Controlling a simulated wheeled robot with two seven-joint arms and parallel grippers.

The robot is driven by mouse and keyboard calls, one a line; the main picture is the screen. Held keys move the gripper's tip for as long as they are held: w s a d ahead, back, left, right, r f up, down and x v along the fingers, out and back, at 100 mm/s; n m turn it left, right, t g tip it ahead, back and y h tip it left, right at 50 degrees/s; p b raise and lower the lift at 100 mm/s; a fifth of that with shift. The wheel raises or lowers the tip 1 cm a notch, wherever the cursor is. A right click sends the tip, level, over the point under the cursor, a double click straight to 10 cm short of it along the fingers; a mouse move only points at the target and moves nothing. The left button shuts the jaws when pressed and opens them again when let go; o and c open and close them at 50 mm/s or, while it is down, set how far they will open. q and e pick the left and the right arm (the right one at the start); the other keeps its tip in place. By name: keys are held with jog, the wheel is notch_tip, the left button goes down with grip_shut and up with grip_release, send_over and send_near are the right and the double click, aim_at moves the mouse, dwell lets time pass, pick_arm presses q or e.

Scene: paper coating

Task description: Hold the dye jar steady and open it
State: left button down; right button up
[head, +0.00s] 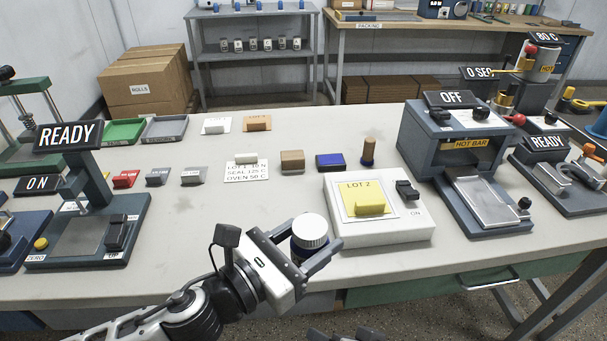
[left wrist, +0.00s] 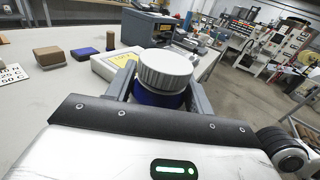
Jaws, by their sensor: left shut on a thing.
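The dye jar has a white ribbed lid (head: 309,229) and a dark blue body (head: 301,252). My left gripper (head: 313,246) is shut on the jar's body, with one finger on each side below the lid. The jar stands upright between the fingers, near the table's front edge. In the left wrist view the lid (left wrist: 165,68) sits on the jar, and the blue body (left wrist: 158,99) shows just under it. The jar's underside is hidden. Dark parts at the bottom edge of the head view may belong to my right gripper, but too little shows to tell.
A white pad station with a yellow LOT 2 sheet (head: 356,193) is just right of the jar. A hot bar press (head: 452,145) stands right. Bare table lies left of the jar.

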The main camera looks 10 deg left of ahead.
jog(key=s+a+r+g, duration=0.2)
jog(key=a+g, duration=0.3)
jog(key=a, duration=0.1)
jog(key=s+d+r+m+g+h, duration=0.1)
jog(key=d+m+g+h, duration=0.3)
jog(key=d+h, duration=0.55)
jog(key=w+d+r+m+h, duration=0.1)
jog(key=w+d+r+m, duration=0.1)
jog(key=w+d+r, duration=0.25)
notch_tip(320, 180, up, 24)
jog(key=r+m+t+y, duration=0.1)
jog(key=m+t+y, duration=0.2)
jog(key=m, duration=0.1)
send_over(306, 226)
jog(key=shift+f, duration=4.15)
